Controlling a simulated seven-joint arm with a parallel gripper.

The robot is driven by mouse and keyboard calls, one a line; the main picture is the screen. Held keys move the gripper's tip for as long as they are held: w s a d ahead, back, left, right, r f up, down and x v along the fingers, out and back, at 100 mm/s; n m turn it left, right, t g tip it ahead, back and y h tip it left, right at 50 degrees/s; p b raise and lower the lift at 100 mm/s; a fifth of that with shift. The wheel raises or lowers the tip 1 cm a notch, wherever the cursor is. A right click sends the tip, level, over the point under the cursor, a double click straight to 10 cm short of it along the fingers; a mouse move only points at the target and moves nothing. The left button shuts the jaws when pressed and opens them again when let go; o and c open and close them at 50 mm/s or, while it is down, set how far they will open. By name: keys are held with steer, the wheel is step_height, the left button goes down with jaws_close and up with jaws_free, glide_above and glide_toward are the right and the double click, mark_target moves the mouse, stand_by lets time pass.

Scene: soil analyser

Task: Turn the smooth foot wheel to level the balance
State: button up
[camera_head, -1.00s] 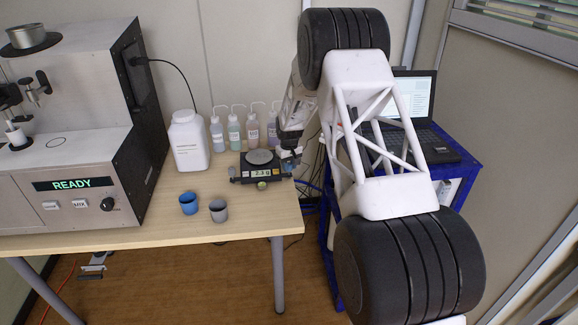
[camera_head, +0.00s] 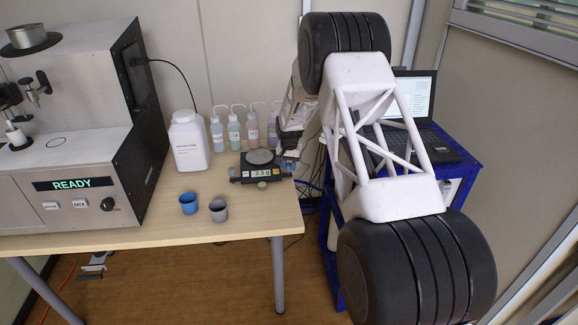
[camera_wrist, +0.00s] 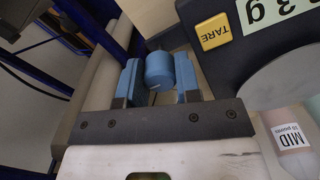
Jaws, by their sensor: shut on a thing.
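The balance (camera_head: 262,177) stands near the right end of the wooden table, with a round pan and a lit display. In the wrist view its dark body (camera_wrist: 219,62) carries a yellow TARE button and a display showing digits and "g". A smooth blue foot wheel (camera_wrist: 159,66) sticks out at the balance's side, between the two blue fingers. My gripper (camera_wrist: 160,84) is shut on this wheel, one finger on each side. In the head view my gripper (camera_head: 289,161) is at the balance's right side, and the wheel cannot be made out there.
Several wash bottles (camera_head: 234,130) and a white jug (camera_head: 189,142) stand behind and left of the balance. A blue cup (camera_head: 189,204) and a grey cup (camera_head: 218,211) stand in front. A laptop (camera_head: 440,146) on a blue cart is at the right, beyond the table edge.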

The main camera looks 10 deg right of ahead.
mark_target(289, 164)
steer(key=shift+r, duration=0.1)
stand_by(0.3)
steer(key=o, duration=0.9)
steer(key=shift+r, duration=3.85)
steer(key=shift+r, duration=0.1)
step_height(289, 164, up, 6)
steer(key=shift+f, duration=0.1)
